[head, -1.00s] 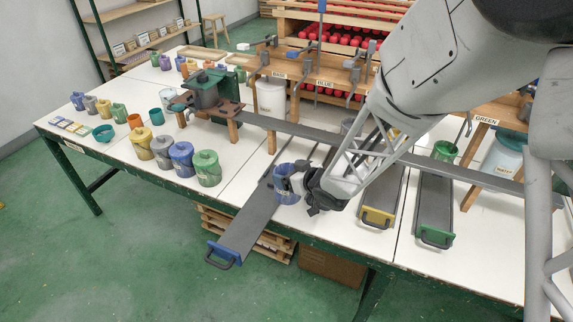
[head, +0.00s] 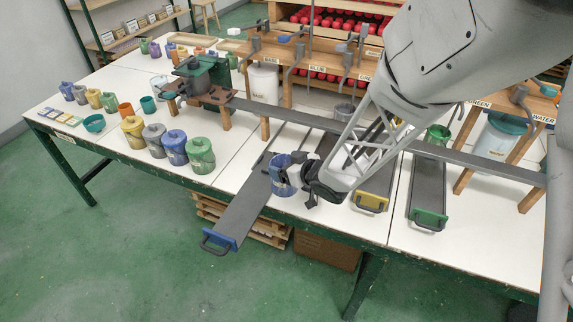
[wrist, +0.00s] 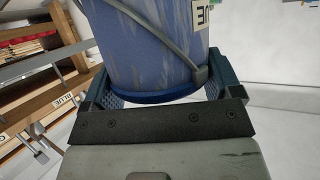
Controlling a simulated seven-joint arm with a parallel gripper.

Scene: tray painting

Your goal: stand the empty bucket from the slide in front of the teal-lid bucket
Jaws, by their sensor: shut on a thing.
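My gripper (head: 291,174) is shut on a blue bucket (head: 280,180), with its jaws on either side of it. The bucket looks upright, at the right edge of the long grey slide with the blue handle (head: 245,213). I cannot tell whether it touches the slide. In the wrist view the blue bucket (wrist: 145,45) fills the space between the jaws, with a label and a handle; its inside is hidden. A row of lidded buckets stands left of the slide: yellow, grey (head: 154,142), blue and green (head: 200,156). I cannot single out a teal lid among them.
Slides with yellow (head: 371,202) and green (head: 429,219) handles lie to the right. Bare table shows between the green bucket and the slide.

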